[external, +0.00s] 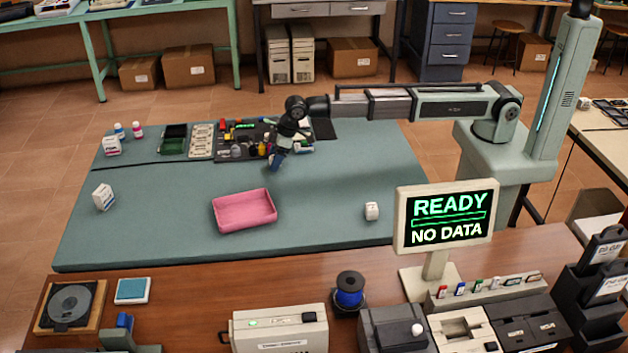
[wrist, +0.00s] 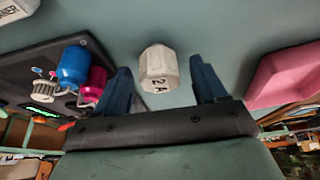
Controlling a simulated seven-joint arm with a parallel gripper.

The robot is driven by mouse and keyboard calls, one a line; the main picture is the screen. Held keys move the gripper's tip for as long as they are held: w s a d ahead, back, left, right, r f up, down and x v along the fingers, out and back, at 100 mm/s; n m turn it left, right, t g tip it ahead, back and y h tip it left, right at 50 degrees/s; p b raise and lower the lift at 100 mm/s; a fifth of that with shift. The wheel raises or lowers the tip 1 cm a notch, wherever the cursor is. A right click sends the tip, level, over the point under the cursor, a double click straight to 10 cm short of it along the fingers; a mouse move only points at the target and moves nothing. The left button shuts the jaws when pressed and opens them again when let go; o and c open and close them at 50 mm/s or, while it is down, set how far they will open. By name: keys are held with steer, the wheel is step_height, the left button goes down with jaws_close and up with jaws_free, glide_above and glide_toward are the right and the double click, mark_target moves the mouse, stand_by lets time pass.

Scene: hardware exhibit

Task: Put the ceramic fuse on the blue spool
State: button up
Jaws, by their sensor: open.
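The ceramic fuse (wrist: 158,68) is a white, many-sided block marked "2 A". In the wrist view it shows between the tips of my open gripper (wrist: 160,75), with a gap on both sides and the green mat behind it. I cannot tell how far below the fingertips it is. In the external view my gripper (external: 277,162) points down over the mat, beside the dark component board, and I cannot make out the fuse there. The blue spool (external: 350,289), with black flanges, stands upright on the brown bench at the front.
A pink tray (external: 244,211) lies on the mat in front of my gripper. The crowded dark board (external: 232,152) is close by. A "READY" screen (external: 445,219) and a beige device (external: 279,329) flank the spool.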

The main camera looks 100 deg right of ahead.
steer(key=shift+c, duration=0.3)
steer(key=c, duration=1.1)
steer(key=shift+a+r, duration=0.1)
steer(key=shift+r, duration=4.85)
